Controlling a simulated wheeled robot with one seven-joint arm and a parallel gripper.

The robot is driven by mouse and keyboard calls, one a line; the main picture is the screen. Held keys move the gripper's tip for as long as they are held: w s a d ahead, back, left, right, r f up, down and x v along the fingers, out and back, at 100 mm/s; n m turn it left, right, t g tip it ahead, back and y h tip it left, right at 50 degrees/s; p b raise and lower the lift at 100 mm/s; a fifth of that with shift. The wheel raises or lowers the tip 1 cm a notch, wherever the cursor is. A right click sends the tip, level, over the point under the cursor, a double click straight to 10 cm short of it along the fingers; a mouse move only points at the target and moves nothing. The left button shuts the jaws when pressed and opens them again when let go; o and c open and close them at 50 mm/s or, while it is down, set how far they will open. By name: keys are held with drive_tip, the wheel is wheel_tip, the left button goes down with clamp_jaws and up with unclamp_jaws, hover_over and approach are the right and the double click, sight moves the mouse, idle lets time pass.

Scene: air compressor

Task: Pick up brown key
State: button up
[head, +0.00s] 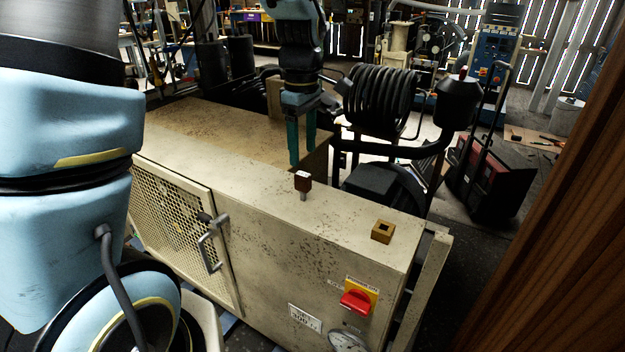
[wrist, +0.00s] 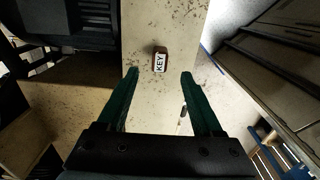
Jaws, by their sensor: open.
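The brown key (head: 303,181) stands upright on top of the beige compressor cabinet (head: 255,180), with its dark brown head up and a short metal shaft below. In the wrist view the key (wrist: 160,61) shows a white label reading KEY, ahead of the fingertips and between their lines. My gripper (head: 302,150) points down above the cabinet top, behind the key in the head view. Its two green fingers are apart and nothing is between them; the wrist view shows the gripper (wrist: 160,72) open too.
A small brass-coloured square block with a dark hole (head: 383,231) sits on the cabinet top to the right. A red switch (head: 356,301) and a door handle (head: 211,243) are on the front. Black coiled hose (head: 380,102) and tubing stand behind. A wooden post (head: 560,230) is at right.

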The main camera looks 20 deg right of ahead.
sight(303, 174)
drive_tip(key=shift+f+p, duration=1.25)
drive_tip(key=shift+f, duration=2.5)
drive_tip(key=shift+c, duration=0.4)
clamp_jaws()
